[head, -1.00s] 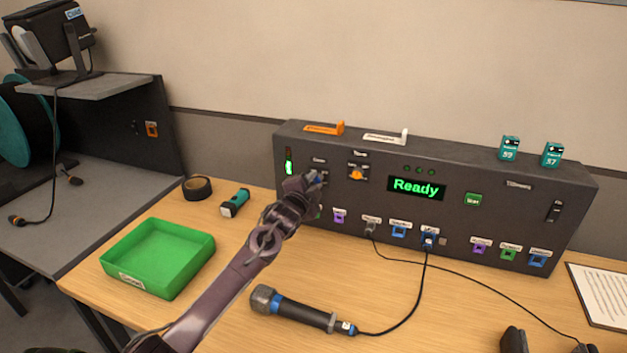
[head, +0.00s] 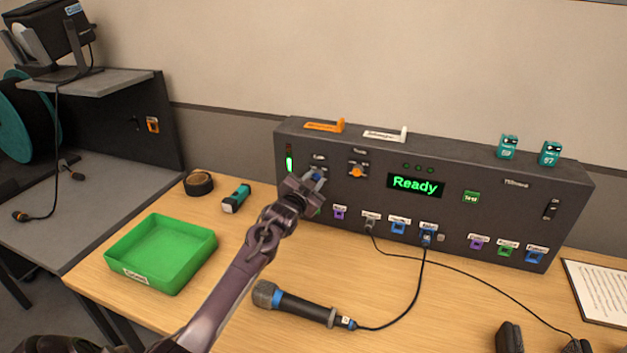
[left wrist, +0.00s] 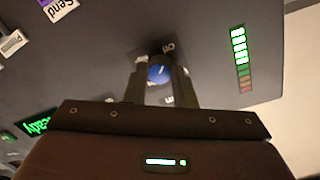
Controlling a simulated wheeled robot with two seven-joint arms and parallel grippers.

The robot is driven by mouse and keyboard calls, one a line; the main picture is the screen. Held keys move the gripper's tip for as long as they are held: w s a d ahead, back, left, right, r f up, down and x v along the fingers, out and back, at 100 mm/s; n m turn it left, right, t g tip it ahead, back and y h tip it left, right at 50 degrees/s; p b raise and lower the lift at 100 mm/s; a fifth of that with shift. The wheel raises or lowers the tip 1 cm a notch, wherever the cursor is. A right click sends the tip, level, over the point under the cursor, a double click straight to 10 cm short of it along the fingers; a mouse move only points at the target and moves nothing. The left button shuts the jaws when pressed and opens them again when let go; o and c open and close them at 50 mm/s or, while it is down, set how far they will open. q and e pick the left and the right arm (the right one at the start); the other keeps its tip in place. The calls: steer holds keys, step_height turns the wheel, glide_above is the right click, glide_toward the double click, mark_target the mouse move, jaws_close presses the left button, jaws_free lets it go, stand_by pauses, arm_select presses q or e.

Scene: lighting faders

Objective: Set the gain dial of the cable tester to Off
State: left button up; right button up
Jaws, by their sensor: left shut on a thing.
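The cable tester (head: 450,210) is a long dark box at the back of the table, its screen (head: 415,185) reading "Ready" in green. At its left end is the gain dial (left wrist: 159,73), a blue knob, with partly covered lettering around it. My left gripper (left wrist: 162,80) is shut on the blue knob, one finger on each side, as the left wrist view shows. In the head view the left gripper (head: 313,183) hides most of the dial, so its pointer setting cannot be read. My right gripper is not in view.
A dial with an orange knob (head: 357,171) sits just right of the gripper. A green tray (head: 165,255), a tape roll (head: 198,183) and a microphone (head: 295,305) lie on the table. Cables run from the front sockets.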

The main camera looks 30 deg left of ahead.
arm_select(q)
steer(key=shift+f, duration=0.1)
stand_by(0.3)
steer(key=o, duration=1)
steer(key=shift+s+d+r+b, duration=0.1)
steer(key=shift+s+d+b, duration=0.15)
steer(key=shift+s, duration=1.05)
steer(key=shift+s+d+r+b, duration=0.1)
steer(key=shift+s+d, duration=0.1)
steer(key=shift+s, duration=1.05)
steer(key=shift+s+d+b, duration=0.2)
steer(key=shift+s+d, duration=0.05)
steer(key=shift+s, duration=1.05)
steer(key=shift+f, duration=0.1)
